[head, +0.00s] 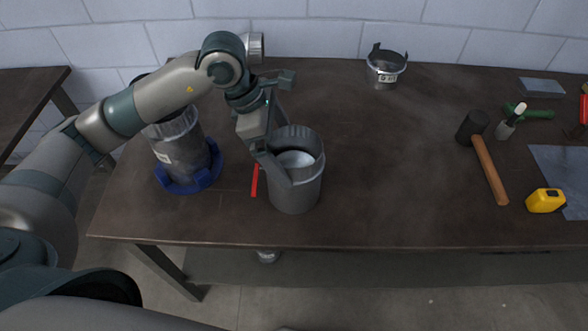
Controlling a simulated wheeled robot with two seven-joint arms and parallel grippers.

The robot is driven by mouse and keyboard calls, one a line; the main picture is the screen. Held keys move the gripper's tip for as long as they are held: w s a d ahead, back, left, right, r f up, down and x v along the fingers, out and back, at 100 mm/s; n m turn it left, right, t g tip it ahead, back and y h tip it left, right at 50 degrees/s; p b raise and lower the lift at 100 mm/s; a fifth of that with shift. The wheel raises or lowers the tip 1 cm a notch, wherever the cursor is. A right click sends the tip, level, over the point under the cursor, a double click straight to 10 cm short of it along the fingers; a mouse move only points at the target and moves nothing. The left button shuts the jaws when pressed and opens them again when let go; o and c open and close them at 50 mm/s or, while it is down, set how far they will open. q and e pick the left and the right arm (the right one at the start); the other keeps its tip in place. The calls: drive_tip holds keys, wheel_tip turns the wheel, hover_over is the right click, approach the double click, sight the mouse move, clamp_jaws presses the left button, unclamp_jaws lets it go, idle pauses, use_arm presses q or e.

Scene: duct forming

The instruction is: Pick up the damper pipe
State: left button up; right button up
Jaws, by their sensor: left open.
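The damper pipe (296,196) is a grey upright cylinder, open at the top, standing near the front edge of the table. A light round disc (297,161) shows inside it, and a red handle (255,180) shows at its left side. My left gripper (283,160) is open at the pipe's upper left rim. One finger reaches down across the rim and overlaps the opening. I cannot tell whether it touches the pipe. The other finger is partly hidden behind the gripper body. My right gripper is not in view.
Left of the pipe, another metal pipe (181,146) stands in a blue base (190,182). A short metal collar (385,72) stands at the back. A mallet (487,163), a yellow tape measure (546,200) and other tools lie at the right. The dark table (400,180) is clear in the middle.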

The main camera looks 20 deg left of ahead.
sight(293, 162)
use_arm(q)
drive_tip(key=shift+d+f+p, duration=0.35)
drive_tip(key=shift+f+p, duration=0.2)
drive_tip(key=shift+p, duration=0.15)
drive_tip(key=p+x, duration=0.1)
drive_tip(key=x, duration=0.2)
drive_tip(key=shift+p, duration=0.3)
drive_tip(key=shift+d+f, duration=0.15)
drive_tip(key=shift+f, duration=0.25)
drive_tip(key=c, duration=1)
